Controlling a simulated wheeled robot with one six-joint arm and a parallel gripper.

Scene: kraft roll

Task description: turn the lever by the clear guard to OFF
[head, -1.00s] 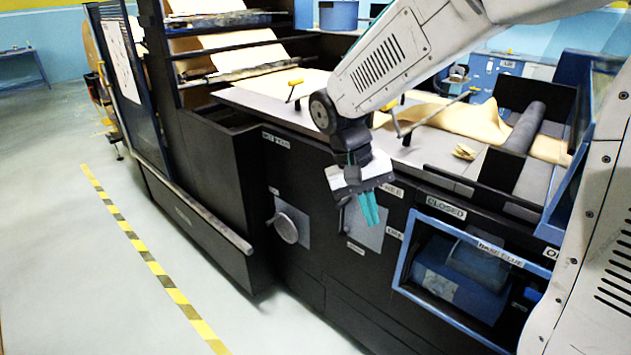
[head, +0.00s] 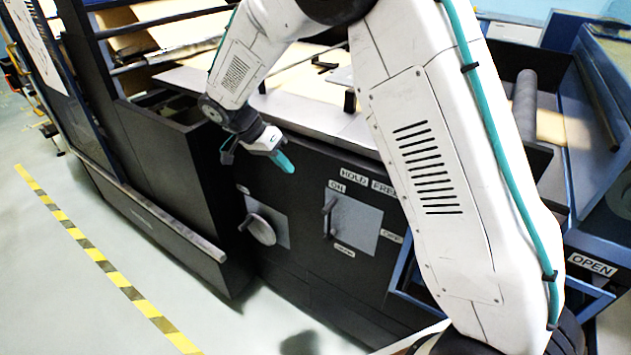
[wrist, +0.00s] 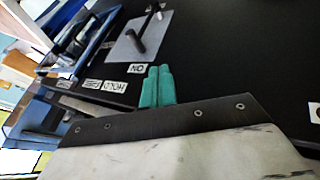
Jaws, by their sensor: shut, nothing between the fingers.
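The lever (head: 328,218) is a dark handle standing out from a grey plate (head: 360,222) on the black machine front. An ON label (head: 337,187) is above the plate, and a small label, apparently OFF (head: 391,236), is at its right. The lever (wrist: 137,42) and ON label (wrist: 136,69) also show in the wrist view. My gripper (head: 284,160) is shut and empty, up and left of the lever, apart from it. Its teal fingers (wrist: 158,86) are together in the wrist view. A blue-framed window (wrist: 97,42), possibly the guard, is beside the plate; my arm mostly hides it in the head view.
HOLD (head: 354,173) and FREE (head: 383,187) labels sit above the lever's plate. A dark box (head: 185,150) juts out at left. The floor (head: 130,240) in front is clear.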

